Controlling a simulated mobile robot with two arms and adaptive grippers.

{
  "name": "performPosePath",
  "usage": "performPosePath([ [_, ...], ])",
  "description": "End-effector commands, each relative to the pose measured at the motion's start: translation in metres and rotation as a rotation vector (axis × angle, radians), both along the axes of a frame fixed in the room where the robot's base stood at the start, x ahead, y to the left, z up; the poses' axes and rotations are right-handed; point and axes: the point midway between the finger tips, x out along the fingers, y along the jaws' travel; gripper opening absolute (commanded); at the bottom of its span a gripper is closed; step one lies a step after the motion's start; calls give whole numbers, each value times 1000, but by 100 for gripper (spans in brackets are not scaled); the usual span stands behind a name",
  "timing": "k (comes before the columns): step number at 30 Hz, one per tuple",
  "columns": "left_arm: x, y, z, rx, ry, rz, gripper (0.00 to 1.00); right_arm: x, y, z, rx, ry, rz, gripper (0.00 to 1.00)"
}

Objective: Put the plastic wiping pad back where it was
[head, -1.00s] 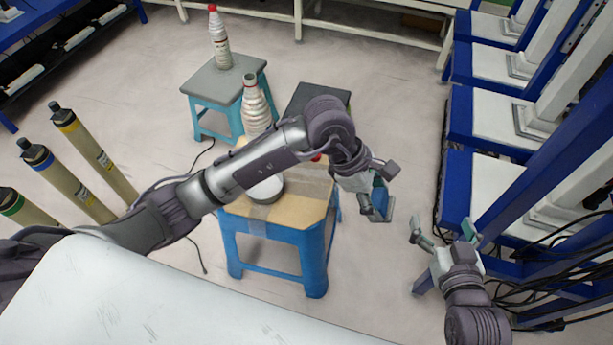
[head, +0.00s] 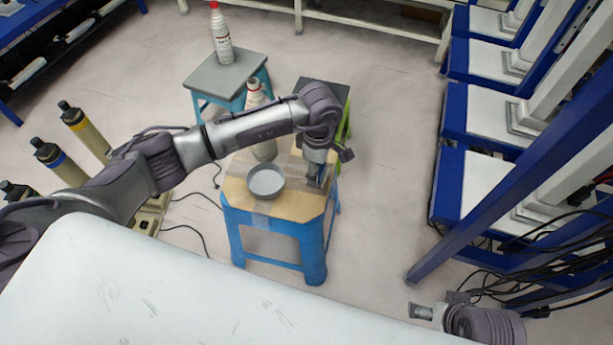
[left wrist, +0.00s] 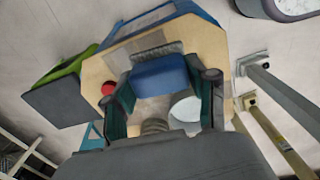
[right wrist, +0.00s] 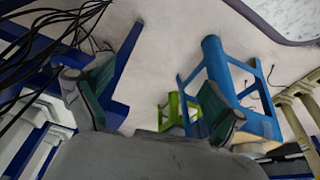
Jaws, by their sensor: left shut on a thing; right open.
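The plastic wiping pad (left wrist: 160,76) is blue with a grey textured edge. My left gripper (head: 317,180) is shut on it; the left wrist view shows the pad between its two fingers (left wrist: 163,95). They are over the right part of the wooden-topped blue stool (head: 292,208). In the head view the gripper mostly hides the pad, and I cannot tell whether the pad touches the top. My right gripper (right wrist: 150,98) is open and empty, low at the right of the head view, away from the stool.
A round grey dish (head: 266,181) and a ribbed bottle (head: 263,150) stand on the stool left of my left gripper. A red object (left wrist: 108,88) is near its edge. Behind are a dark-topped green stool (head: 325,92) and a grey-topped stool (head: 225,78) with a white bottle (head: 222,40).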

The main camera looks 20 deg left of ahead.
Motion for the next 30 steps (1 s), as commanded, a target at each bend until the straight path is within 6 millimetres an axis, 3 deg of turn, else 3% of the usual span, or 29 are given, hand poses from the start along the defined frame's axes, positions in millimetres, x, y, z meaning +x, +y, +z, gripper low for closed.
performPosePath([
  [1,1,11,-7,2,2,4,30,-1,0,3,0,-3,0,94],
  [6,5,27,-17,-1,0,0,30,-4,-1,12,0,-6,-1,94],
  [11,5,29,-27,-1,1,0,30,-6,-1,17,0,-11,-1,94],
  [14,5,28,-43,-2,3,-1,30,-9,-2,24,0,-16,-1,94],
  [17,5,28,-56,-2,1,0,30,-9,-2,19,0,-13,-1,94],
  [23,6,29,-58,-1,-1,-1,30,-8,-2,20,0,-13,-1,94],
  [24,6,29,-58,-1,-1,-1,59,-8,-2,20,0,-13,-1,94],
  [28,6,29,-58,-1,-1,-1,81,-8,-2,20,0,-13,-1,94],
  [30,6,29,-58,-1,-1,-1,82,-8,-2,20,0,-13,-1,94],
])
